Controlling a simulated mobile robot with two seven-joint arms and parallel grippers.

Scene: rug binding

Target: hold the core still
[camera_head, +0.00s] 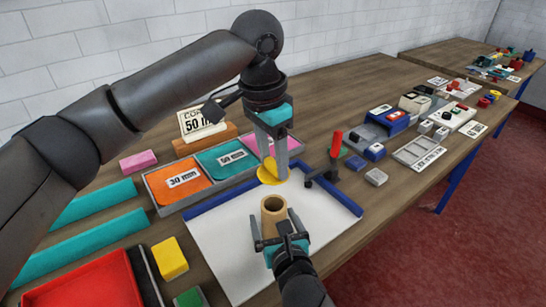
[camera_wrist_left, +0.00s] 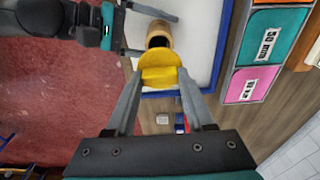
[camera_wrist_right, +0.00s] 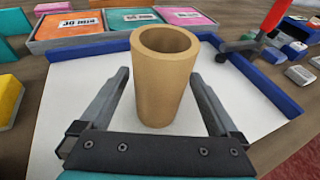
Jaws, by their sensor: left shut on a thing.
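The core, a tan hollow tube (camera_head: 273,213), stands upright on the white board (camera_head: 222,238) inside its blue edging. It also shows in the right wrist view (camera_wrist_right: 163,85) and, partly covered, in the left wrist view (camera_wrist_left: 159,31). My right gripper (camera_wrist_right: 163,100) is open, with one finger on each side of the core and gaps between. My left gripper (camera_head: 273,167) is shut on a yellow rounded piece (camera_wrist_left: 160,68), held above the board's far side, behind the core in the head view.
A grey tray with orange (camera_head: 178,184), teal and pink labelled compartments lies behind the board. A red-handled tool (camera_head: 335,145) stands at the board's right. A red tray (camera_head: 85,285) and yellow block (camera_head: 170,258) are at the left. Several small devices crowd the table's right.

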